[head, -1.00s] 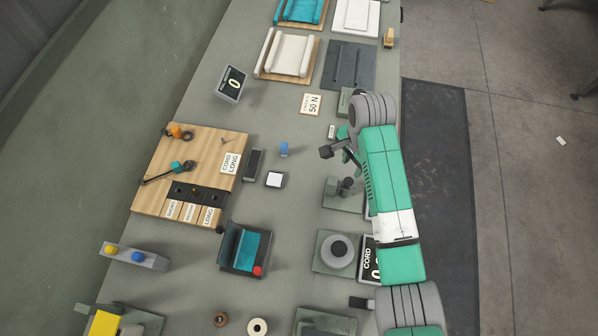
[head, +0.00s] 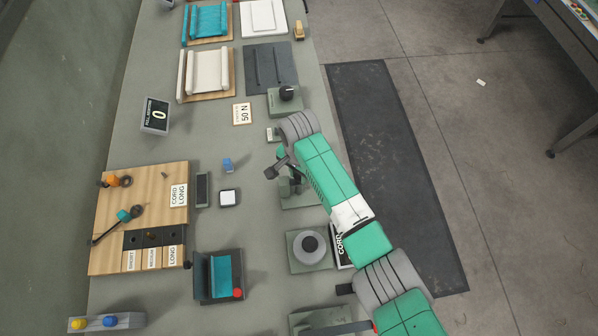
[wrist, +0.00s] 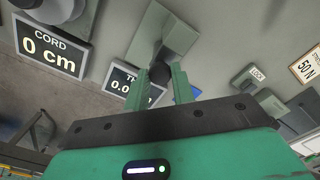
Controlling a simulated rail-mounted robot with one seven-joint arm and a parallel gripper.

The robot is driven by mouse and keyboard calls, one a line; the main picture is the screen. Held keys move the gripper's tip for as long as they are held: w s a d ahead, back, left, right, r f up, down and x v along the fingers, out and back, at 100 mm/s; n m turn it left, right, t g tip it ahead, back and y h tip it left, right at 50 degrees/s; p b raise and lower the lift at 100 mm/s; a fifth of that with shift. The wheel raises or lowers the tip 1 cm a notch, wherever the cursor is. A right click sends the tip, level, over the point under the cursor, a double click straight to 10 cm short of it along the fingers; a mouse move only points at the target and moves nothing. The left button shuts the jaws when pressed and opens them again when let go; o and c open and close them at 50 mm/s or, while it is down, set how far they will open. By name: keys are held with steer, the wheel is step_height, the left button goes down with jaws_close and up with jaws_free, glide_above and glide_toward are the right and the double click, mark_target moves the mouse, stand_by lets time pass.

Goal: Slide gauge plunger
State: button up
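The gauge (head: 299,198) is a grey-green block on a flat plate, right of the table's middle in the head view, partly hidden by my arm. In the wrist view its plate (wrist: 172,35) is at the top centre, with a dark post and a round dark plunger knob (wrist: 157,69). My gripper (wrist: 163,75) is open, its two green fingers apart. The knob shows between the fingertips, with a gap at the right finger; I cannot tell whether either touches it. In the head view my gripper (head: 279,163) is just above and left of the gauge.
A display starting "TH" reading 0.0 (wrist: 121,86) stands beside the gauge, partly hidden. The CORD display (wrist: 45,45) reads 0 cm. A round grey dial unit (head: 310,247) sits below the gauge, and a white button (head: 228,197) left of it. Table left of my gripper is fairly clear.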

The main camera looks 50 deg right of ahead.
jaws_close()
step_height(320, 180, up, 3)
steer(key=p, duration=0.3)
steer(key=shift+f, duration=0.25)
steer(key=shift+o, duration=1.7)
jaws_free()
step_height(320, 180, up, 8)
steer(key=shift+p, duration=0.35)
steer(key=shift+f, duration=0.1)
